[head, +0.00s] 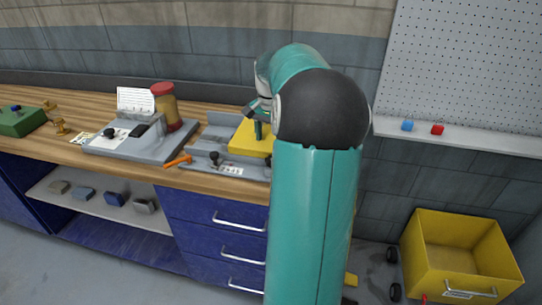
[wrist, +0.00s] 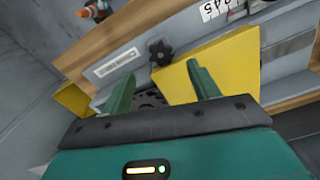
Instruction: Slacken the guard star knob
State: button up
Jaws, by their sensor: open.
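The black star knob (wrist: 160,52) sits on the grey runout plate beside the yellow guard (wrist: 222,62) in the wrist view. In the head view the knob (head: 214,157) is on the grey fixture (head: 200,162), left of the yellow guard (head: 246,140). My gripper (wrist: 162,78) has its two green fingers apart, with nothing held between them. The knob shows beyond the fingertips, apart from them. A dark toothed disc (wrist: 150,98) is partly hidden behind the fingers. In the head view my gripper (head: 258,122) is over the guard, largely hidden by my arm.
A grey machine block (head: 140,142) and a red-topped jar (head: 166,105) stand further left. A yellow bin (head: 460,250) is on the floor at right. A shelf (head: 470,138) holds small padlocks.

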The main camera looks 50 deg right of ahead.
notch_tip(320, 180, down, 8)
jog(key=shift+r, duration=0.15)
jog(key=c, duration=1)
